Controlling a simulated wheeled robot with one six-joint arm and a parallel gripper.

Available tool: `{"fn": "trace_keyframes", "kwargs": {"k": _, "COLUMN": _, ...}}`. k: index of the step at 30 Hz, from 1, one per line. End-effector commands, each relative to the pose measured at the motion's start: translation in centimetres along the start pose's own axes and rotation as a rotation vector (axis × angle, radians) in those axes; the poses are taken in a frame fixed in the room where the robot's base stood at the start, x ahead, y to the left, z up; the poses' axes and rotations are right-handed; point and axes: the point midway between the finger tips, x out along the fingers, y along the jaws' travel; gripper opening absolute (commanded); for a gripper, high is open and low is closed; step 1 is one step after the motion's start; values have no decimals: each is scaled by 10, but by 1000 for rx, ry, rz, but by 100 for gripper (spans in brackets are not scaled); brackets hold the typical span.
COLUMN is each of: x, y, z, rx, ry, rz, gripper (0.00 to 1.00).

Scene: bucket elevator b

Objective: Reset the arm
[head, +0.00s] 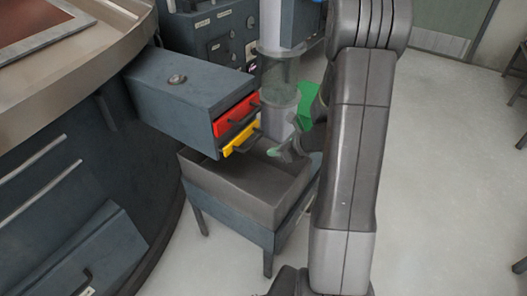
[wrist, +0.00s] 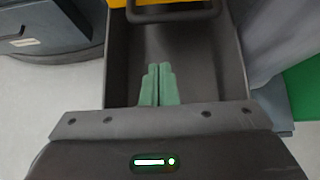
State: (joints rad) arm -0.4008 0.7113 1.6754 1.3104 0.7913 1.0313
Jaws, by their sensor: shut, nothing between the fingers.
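My gripper (wrist: 158,84) is shut and empty, its two green fingers side by side in the wrist view. Behind the fingers in that view is the inside of a dark open tray (wrist: 238,75). In the head view my gripper (head: 273,152) is at the right side of the same tray (head: 232,212), near its rim and below the yellow drawer front. My dark grey arm fills the right middle of the head view and hides part of what lies behind it.
A grey-blue box with a red drawer front (head: 238,114) and a yellow drawer front (head: 241,138) juts out above the tray. A clear cylinder (head: 280,75) stands behind. A round bench (head: 75,55) is at left. The floor at right (head: 450,190) is mostly free.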

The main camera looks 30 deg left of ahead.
Motion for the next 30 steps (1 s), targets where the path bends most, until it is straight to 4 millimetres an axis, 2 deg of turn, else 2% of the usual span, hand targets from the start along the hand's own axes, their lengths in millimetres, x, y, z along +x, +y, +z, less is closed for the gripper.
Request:
{"fn": "trace_keyframes", "kwargs": {"k": 1, "x": -14, "y": 0, "z": 2, "rx": 2, "ry": -1, "rz": -3, "gripper": 0}}
{"fn": "trace_keyframes", "kwargs": {"k": 6, "x": -46, "y": 0, "z": 0, "rx": 2, "ry": 1, "rz": -2, "gripper": 0}}
{"fn": "trace_keyframes", "kwargs": {"k": 12, "x": -64, "y": 0, "z": 0, "rx": 3, "ry": 2, "rz": 0, "gripper": 0}}
{"fn": "trace_keyframes", "kwargs": {"k": 24, "x": -65, "y": 1, "z": -1, "rx": 2, "ry": 3, "rz": 2, "gripper": 0}}
{"fn": "trace_keyframes", "kwargs": {"k": 30, "x": -47, "y": 2, "z": -2, "rx": 2, "ry": 3, "rz": 6, "gripper": 0}}
